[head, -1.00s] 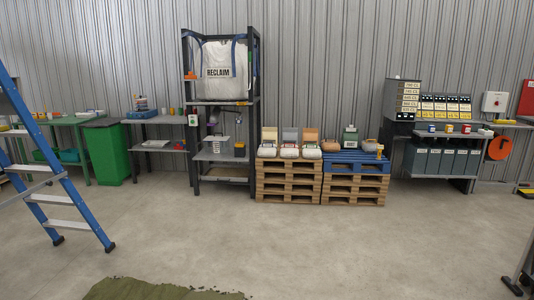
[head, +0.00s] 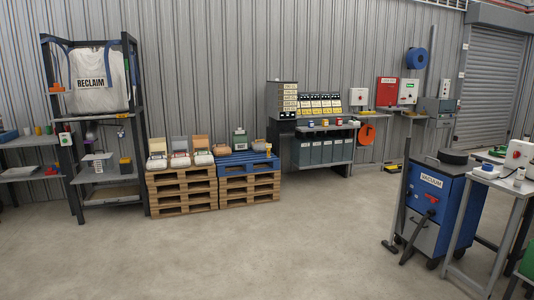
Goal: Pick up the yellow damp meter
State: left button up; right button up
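I cannot make out the yellow damp meter for certain at this distance. A small yellowish upright object (head: 268,152) stands at the right front of the blue pallet (head: 248,169), too small to identify. A dark box with a yellow top (head: 125,163) sits on the black rack at left. Neither of my grippers is in view.
Wooden pallets (head: 183,199) stand against the wall, with several bags on the left stack. A blue vacuum (head: 448,205) and a metal table (head: 490,192) stand at the right. A grey shelf (head: 322,128) holds bins. The middle floor (head: 270,240) is clear.

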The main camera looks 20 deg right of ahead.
aim_at(268, 146)
jog(key=i+l+z, duration=0.5)
jog(key=i+z, duration=0.15)
jog(key=i, duration=0.15)
jog(key=i+z, duration=0.45)
jog(key=i, duration=4.4)
